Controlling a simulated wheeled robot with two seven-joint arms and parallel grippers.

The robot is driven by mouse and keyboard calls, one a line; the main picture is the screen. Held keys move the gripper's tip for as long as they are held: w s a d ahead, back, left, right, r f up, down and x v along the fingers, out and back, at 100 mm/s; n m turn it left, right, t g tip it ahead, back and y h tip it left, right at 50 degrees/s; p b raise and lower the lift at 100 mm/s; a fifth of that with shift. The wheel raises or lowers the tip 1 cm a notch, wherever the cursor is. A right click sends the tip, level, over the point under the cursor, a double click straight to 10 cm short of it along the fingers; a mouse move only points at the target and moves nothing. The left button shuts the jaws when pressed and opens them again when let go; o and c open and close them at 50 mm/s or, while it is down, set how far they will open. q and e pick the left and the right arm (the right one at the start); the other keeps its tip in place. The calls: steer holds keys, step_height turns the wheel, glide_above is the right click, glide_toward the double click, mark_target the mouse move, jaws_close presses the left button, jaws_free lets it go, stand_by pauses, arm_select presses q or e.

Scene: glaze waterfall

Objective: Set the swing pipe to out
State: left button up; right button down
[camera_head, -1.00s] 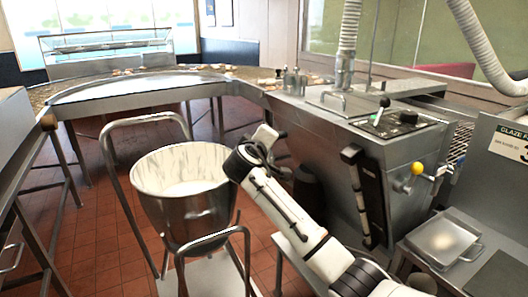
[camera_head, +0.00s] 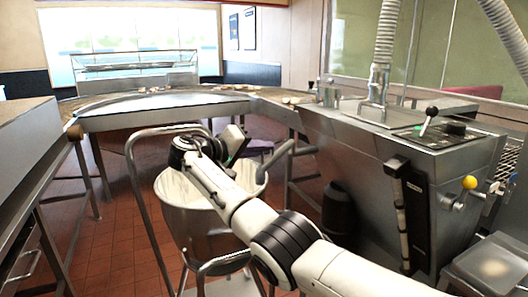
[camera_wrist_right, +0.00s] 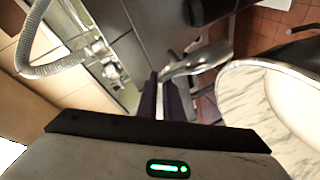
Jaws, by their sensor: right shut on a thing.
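The swing pipe (camera_head: 276,159) is a grey metal pipe beside the upper part of the glaze machine. Its bent end hangs at the right side of the steel bowl (camera_head: 190,225), close to the rim. My right gripper (camera_head: 236,143) reaches across the bowl to the pipe. In the right wrist view the dark fingers (camera_wrist_right: 172,95) are shut at the shiny pipe (camera_wrist_right: 205,62), though the exact contact is partly hidden. The pale-lined bowl (camera_wrist_right: 270,110) lies to the right there. My left gripper is not in view.
The steel glaze machine (camera_head: 350,140) stands right, with a black-knobbed lever (camera_head: 428,120) and a yellow-knobbed handle (camera_head: 468,183). A bowl stand's tubular frame (camera_head: 135,170) rises left of the bowl. A curved conveyor (camera_head: 165,105) runs behind. Red tiled floor (camera_head: 110,250) is clear at left.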

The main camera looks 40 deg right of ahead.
steer(key=shift+w+a+f+g, duration=0.1)
steer(key=shift+w+f+g, duration=0.05)
steer(key=shift+f+g, duration=0.15)
stand_by(0.4)
steer(key=c, duration=1.9)
jaws_free()
steer(key=shift+c, duration=0.2)
steer(key=shift+o, duration=0.2)
steer(key=shift+r, duration=0.1)
steer(key=shift+a, duration=0.1)
steer(key=b+v, duration=0.1)
steer(key=v, duration=0.9)
